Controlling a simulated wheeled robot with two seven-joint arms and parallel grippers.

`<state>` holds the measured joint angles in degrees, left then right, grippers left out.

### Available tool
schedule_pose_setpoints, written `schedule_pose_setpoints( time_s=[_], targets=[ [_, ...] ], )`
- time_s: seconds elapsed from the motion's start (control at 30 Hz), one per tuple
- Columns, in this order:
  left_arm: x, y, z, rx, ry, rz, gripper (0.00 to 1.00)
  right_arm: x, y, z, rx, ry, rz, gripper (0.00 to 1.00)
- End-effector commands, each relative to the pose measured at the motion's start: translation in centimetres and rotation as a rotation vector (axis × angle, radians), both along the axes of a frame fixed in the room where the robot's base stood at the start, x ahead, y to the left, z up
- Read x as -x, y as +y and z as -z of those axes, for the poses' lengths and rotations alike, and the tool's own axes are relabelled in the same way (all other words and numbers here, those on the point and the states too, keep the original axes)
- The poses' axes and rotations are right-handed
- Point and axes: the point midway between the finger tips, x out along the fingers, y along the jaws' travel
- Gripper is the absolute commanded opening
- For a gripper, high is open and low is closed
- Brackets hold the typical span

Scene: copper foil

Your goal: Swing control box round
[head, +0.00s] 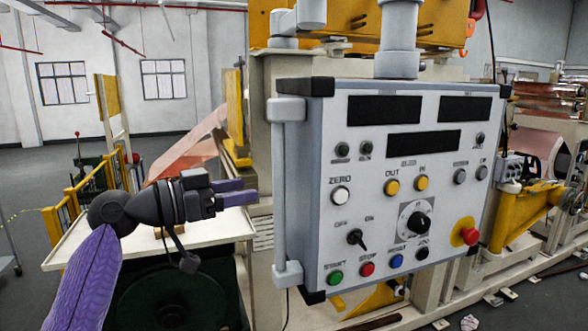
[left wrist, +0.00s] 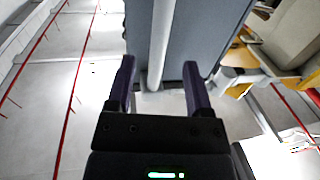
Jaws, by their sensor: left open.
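The control box (head: 410,180) is a grey panel with dark displays, knobs and coloured buttons. It hangs upright from a thick grey post (head: 398,40), its face turned towards me. A vertical grey bar handle (head: 279,190) runs along its left edge on two brackets. My left gripper (head: 250,191) is open and empty just left of the handle, fingers pointing at its middle. In the left wrist view, the handle (left wrist: 161,40) lines up between the open fingers (left wrist: 158,70), with the box's grey side (left wrist: 205,35) behind it. My right gripper does not show.
A white-topped table (head: 85,235) stands below my left forearm. Yellow railings (head: 75,200) are further back at left. A large machine with yellow and cream parts (head: 545,200) stands behind and right of the box. Open grey floor lies at far left.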

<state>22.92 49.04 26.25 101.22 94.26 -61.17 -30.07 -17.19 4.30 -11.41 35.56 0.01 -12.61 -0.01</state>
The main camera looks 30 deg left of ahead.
Motion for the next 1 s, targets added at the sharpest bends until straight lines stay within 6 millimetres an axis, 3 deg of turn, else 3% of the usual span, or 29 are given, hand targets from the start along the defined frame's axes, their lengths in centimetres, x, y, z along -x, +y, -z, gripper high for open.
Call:
schedule_pose_setpoints(
  time_s=[0.03, 0.1, 0.3, 0.63, 0.93, 1.0],
  targets=[
    [-1.0, -0.6, -0.8, 0.005, -0.001, 0.002, 0.66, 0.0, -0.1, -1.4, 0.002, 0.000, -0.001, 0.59],
    [-2.6, -1.5, -0.8, 0.005, 0.001, 0.002, 0.66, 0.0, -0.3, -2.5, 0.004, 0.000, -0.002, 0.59],
    [-5.8, -3.3, -0.4, 0.006, 0.001, -0.002, 0.66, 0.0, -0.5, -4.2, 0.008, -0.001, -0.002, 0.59],
    [-6.6, -3.7, 0.1, 0.002, 0.002, -0.004, 0.66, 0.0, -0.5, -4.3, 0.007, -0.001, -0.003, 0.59],
    [-6.6, -3.7, 0.1, 0.002, 0.004, -0.004, 0.05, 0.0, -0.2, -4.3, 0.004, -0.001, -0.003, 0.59],
    [-6.6, -3.7, 0.1, 0.002, 0.004, -0.004, 0.00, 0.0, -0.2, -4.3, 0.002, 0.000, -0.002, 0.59]
  ],
)
